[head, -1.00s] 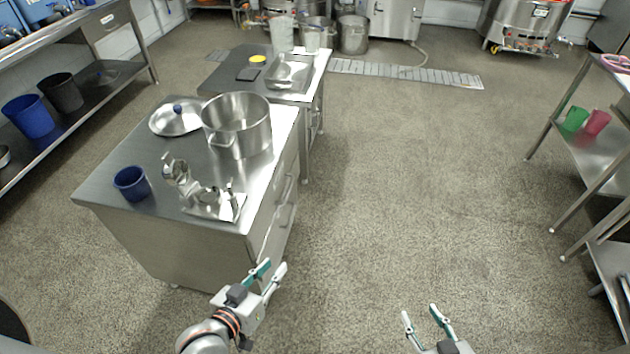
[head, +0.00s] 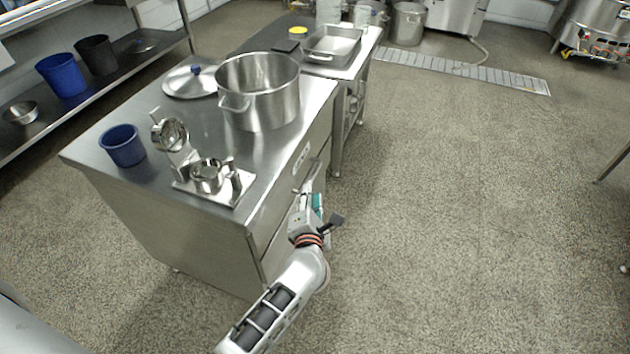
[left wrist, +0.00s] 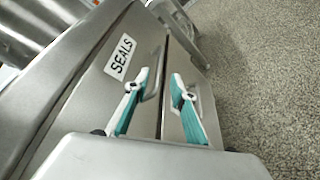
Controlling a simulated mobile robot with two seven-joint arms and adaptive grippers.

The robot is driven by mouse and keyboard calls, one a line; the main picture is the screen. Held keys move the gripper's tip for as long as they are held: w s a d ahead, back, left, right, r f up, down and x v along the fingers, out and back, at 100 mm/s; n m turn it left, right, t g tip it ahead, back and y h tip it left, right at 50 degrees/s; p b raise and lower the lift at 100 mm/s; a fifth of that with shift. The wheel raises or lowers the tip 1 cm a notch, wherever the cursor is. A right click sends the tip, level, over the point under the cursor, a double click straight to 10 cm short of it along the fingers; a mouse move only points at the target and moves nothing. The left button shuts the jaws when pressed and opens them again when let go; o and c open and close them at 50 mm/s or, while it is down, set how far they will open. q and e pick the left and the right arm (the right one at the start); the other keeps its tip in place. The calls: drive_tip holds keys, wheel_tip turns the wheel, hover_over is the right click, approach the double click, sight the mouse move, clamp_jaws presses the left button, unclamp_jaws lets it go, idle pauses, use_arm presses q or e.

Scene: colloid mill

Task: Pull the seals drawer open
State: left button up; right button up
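The seals drawer (left wrist: 108,82) is the upper drawer in the side of the steel cabinet (head: 190,230), with a white SEALS label (left wrist: 121,56). It looks shut. Its bar handle (head: 312,176) runs along the front; part of it (left wrist: 155,78) shows in the left wrist view. My left gripper (head: 312,200) is at the drawer front. In the left wrist view its teal-padded fingers (left wrist: 161,86) are apart, with the handle between them; whether they touch it I cannot tell. My right gripper is out of view.
On the cabinet top stand a large pot (head: 262,95), a lid (head: 190,82), a blue cup (head: 122,146) and a steel device on a plate (head: 206,180). A second table (head: 268,38) stands behind. The floor (head: 460,220) to the right is clear.

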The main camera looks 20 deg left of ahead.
use_arm(q)
drive_tip(key=b+x, duration=0.1)
drive_tip(key=x, duration=0.6)
drive_tip(key=shift+w+b, duration=0.1)
drive_tip(key=shift+b, duration=0.3)
drive_tip(key=shift+r, duration=0.1)
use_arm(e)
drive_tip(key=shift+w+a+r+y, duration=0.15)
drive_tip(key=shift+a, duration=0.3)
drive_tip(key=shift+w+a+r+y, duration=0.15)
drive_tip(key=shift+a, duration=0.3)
use_arm(q)
clamp_jaws()
